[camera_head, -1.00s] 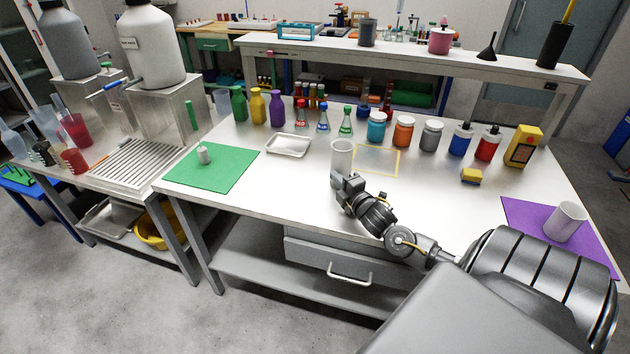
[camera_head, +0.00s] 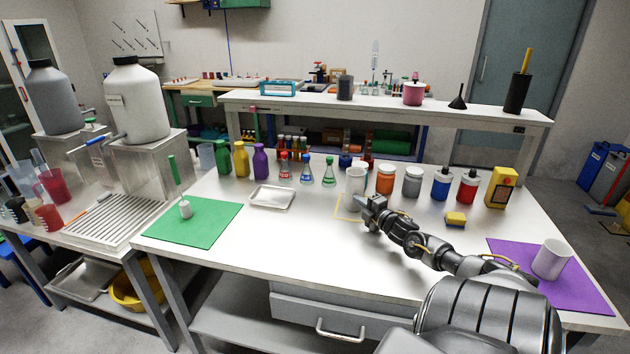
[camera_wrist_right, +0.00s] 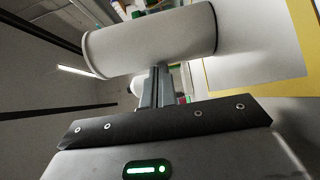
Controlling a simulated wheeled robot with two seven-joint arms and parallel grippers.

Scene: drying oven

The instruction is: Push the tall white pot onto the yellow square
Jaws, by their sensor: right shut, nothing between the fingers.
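The tall white pot (camera_head: 355,184) stands upright near the middle of the table, and its base appears to be over the left part of the yellow square outline (camera_head: 336,218). The square's right side is hidden behind my arm and the pot. My right gripper (camera_head: 366,203) is shut and empty, low against the near side of the pot; I cannot tell exact contact. In the right wrist view the pot (camera_wrist_right: 150,40) lies across the top, just beyond the shut fingers (camera_wrist_right: 158,88), with the yellow line (camera_wrist_right: 304,40) at right. My left gripper is not in view.
A yellow sponge (camera_head: 455,218) lies right. A white cup (camera_head: 551,259) stands on a purple mat (camera_head: 510,255). A metal tray (camera_head: 271,197) and green mat (camera_head: 215,215) are left.

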